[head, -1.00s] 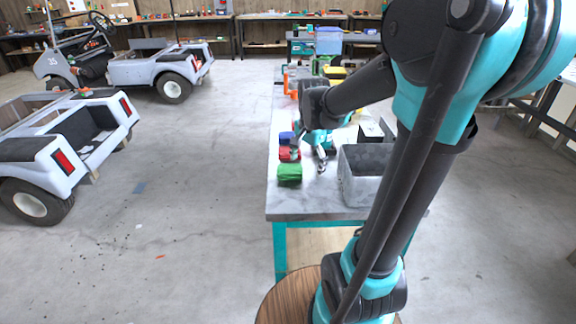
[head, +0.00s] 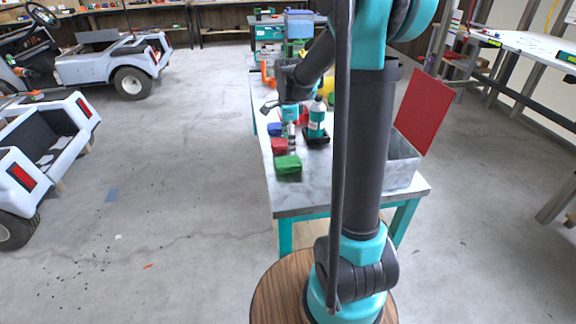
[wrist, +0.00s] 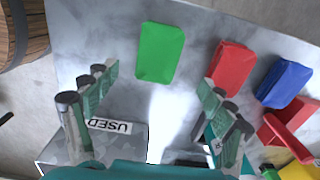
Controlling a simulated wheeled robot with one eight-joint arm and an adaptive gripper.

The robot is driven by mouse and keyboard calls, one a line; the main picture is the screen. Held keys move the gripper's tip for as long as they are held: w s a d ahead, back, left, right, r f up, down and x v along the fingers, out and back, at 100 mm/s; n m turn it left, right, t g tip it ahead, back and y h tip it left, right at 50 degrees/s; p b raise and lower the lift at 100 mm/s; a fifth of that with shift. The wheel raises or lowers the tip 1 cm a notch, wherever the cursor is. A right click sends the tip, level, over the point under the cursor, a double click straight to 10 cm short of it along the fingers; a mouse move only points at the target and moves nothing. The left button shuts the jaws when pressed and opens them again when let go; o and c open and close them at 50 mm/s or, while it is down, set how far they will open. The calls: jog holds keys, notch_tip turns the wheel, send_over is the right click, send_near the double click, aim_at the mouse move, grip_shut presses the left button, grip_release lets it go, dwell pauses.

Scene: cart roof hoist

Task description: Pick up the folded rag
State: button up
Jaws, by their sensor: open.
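Three small folded cloths lie in a row on the grey bench top: green (head: 288,168), red (head: 279,146) and blue (head: 274,129). The wrist view shows the green cloth (wrist: 160,52) just ahead of and between my fingertips, the red cloth (wrist: 232,67) beyond the right finger and the blue cloth (wrist: 284,84) further right. My gripper (wrist: 160,82) is open and empty, apart from all three. In the head view my gripper (head: 291,136) hangs over the bench near the red and blue cloths. Which cloth is meant cannot be told.
A grey metal bin (head: 403,165) with an upright red panel (head: 425,108) stands at the bench's right; its label reads USED in the wrist view (wrist: 110,126). A bottle (head: 317,120) stands on a dark base near my gripper.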

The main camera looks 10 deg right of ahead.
aim_at(288, 161)
jog(key=shift+s+f, duration=0.2)
jog(key=shift+f, duration=4.1)
jog(key=c, duration=1.3)
jog(key=shift+c, duration=0.2)
jog(key=shift+r, duration=0.15)
notch_tip(288, 161, up, 20)
